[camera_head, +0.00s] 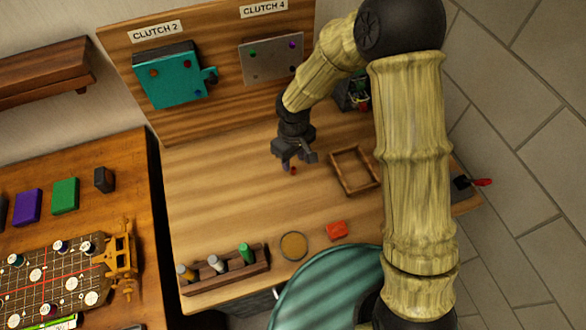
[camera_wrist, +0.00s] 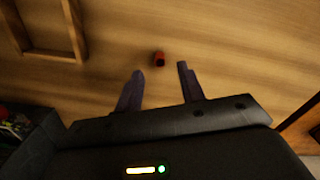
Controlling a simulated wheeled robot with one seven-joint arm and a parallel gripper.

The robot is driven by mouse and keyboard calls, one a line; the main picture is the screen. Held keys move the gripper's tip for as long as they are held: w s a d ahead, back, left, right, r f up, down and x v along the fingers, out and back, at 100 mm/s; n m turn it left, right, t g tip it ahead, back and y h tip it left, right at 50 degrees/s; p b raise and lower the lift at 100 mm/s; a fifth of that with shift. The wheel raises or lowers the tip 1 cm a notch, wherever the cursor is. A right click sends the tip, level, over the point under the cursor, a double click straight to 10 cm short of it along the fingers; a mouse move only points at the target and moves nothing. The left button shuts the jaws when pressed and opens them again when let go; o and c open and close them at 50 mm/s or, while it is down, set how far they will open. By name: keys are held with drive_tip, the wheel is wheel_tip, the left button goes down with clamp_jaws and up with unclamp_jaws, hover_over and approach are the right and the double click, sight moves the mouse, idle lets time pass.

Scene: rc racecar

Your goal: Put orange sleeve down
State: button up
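A small red-orange cylinder (camera_head: 293,171), likely the orange sleeve, shows just under my gripper (camera_head: 295,160) over the wooden workbench (camera_head: 215,215). In the wrist view the sleeve (camera_wrist: 159,59) shows just beyond the fingertips, in line with the gap between them. My gripper (camera_wrist: 160,72) has its two fingers apart, and neither finger appears to touch the sleeve. The sleeve seems to be on the wood, but its exact height is hard to tell.
An empty wooden frame tray (camera_head: 335,171) lies right of my gripper. A red block (camera_head: 337,230), a round tan disc (camera_head: 293,246) and a rack (camera_head: 226,271) of several cylinders are at the front. A board with a teal clutch box (camera_head: 170,82) stands behind. The bench's left-middle is clear.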

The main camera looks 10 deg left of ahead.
sight(293, 170)
drive_tip(key=shift+w+a+f+p, duration=0.1)
drive_tip(key=shift+f+p, duration=0.4)
drive_tip(key=shift+f, duration=1.65)
drive_tip(key=shift+c, duration=0.2)
clamp_jaws()
